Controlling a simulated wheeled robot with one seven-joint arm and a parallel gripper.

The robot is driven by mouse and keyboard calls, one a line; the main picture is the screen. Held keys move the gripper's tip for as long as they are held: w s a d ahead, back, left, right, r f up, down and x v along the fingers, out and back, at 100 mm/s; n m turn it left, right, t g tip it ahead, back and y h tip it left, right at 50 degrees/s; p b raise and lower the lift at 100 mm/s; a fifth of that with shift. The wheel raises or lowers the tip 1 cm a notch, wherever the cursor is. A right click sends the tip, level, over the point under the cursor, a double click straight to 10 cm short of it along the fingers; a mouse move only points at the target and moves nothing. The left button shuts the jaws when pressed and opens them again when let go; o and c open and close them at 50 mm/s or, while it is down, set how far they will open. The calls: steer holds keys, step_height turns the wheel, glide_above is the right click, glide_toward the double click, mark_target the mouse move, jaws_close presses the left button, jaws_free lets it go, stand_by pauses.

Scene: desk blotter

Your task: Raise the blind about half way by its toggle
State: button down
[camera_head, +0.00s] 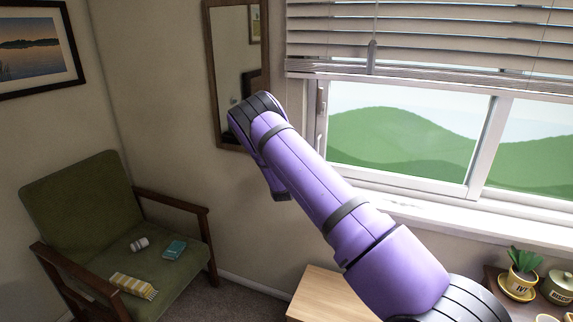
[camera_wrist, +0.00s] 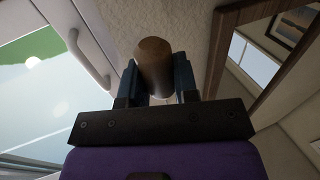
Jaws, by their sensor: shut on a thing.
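In the wrist view my gripper (camera_wrist: 157,76) is shut on the toggle (camera_wrist: 154,52), a brown, rounded, wood-like piece between the two dark fingers. Its cord cannot be made out. The blind (camera_head: 430,45) hangs across the top of the window in the head view, its slats gathered close above a bottom rail (camera_head: 430,82). The glass below the rail is uncovered. In the head view my purple arm reaches up toward the wall between mirror and window. The toggle and the fingers cannot be made out there.
A framed mirror (camera_head: 213,75) hangs left of the window. The window handle (camera_wrist: 90,62) is close left of my gripper in the wrist view. A green armchair (camera_head: 85,200) with small items stands at left. A potted plant (camera_head: 522,270) is at lower right.

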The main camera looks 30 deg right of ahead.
steer(key=shift+w+d+r, duration=0.1)
steer(key=shift+r, duration=0.1)
steer(key=c, duration=0.9)
jaws_free()
steer(key=shift+f, duration=0.1)
steer(key=shift+o, duration=0.2)
steer(key=v, duration=1)
steer(key=shift+s+a, duration=0.25)
steer(key=shift+s, duration=0.05)
